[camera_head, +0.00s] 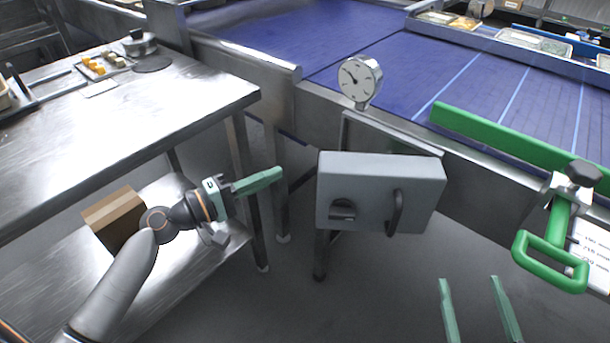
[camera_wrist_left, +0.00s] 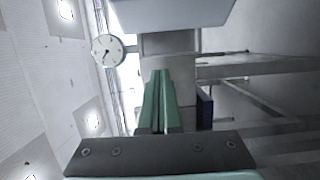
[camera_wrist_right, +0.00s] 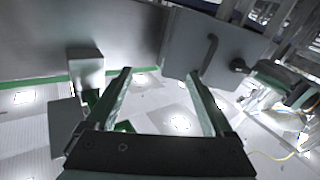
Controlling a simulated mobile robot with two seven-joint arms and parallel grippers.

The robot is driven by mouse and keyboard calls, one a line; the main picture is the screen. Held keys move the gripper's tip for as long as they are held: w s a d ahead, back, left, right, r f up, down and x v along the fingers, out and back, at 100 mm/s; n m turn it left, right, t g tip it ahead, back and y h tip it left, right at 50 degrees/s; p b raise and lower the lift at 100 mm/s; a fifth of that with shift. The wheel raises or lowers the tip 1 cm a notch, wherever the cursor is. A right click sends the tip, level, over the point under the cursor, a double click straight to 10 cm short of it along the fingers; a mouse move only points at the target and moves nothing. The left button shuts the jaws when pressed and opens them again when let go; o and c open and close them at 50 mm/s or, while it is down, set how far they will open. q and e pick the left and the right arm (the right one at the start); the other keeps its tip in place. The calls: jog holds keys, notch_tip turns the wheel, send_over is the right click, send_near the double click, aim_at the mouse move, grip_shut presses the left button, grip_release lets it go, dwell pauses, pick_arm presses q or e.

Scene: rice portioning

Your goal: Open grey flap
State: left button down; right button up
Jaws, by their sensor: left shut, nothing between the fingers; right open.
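The grey flap (camera_head: 375,180) is the front of a grey box on the side of the conveyor, with a dark handle (camera_head: 396,212) at its right and a dark latch or recess at its left. In the right wrist view the grey flap (camera_wrist_right: 225,50) and its handle (camera_wrist_right: 205,55) show beyond the fingertips. My left gripper (camera_head: 272,178) is shut and empty, left of the box and apart from it; in the left wrist view its fingers (camera_wrist_left: 160,85) lie together. My right gripper (camera_head: 468,283) is open and empty, below and right of the box, not touching the handle.
A round gauge (camera_head: 360,78) stands above the box. A green bar (camera_head: 500,137) and green handle (camera_head: 550,262) are at the right. A steel table (camera_head: 150,110) is at the left, with a brown box (camera_head: 113,215) on its lower shelf. The floor in front is clear.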

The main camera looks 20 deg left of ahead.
pick_arm(q)
jog(key=x, duration=1)
jog(key=shift+s+d+p, duration=0.25)
jog(key=shift+s+p, duration=0.2)
jog(key=shift+s, duration=0.55)
jog(key=shift+s+d+p, duration=0.25)
jog(key=shift+s+p, duration=0.15)
jog(key=shift+s, duration=0.6)
pick_arm(e)
notch_tip(320, 180, down, 9)
jog(key=s+m+g+h, duration=0.1)
jog(key=s+g, duration=0.1)
jog(key=g, duration=0.1)
jog(key=shift+d+r+g, duration=0.15)
jog(key=shift+g, duration=0.25)
jog(key=shift+w, duration=0.1)
pick_arm(q)
jog(key=shift+r, duration=0.1)
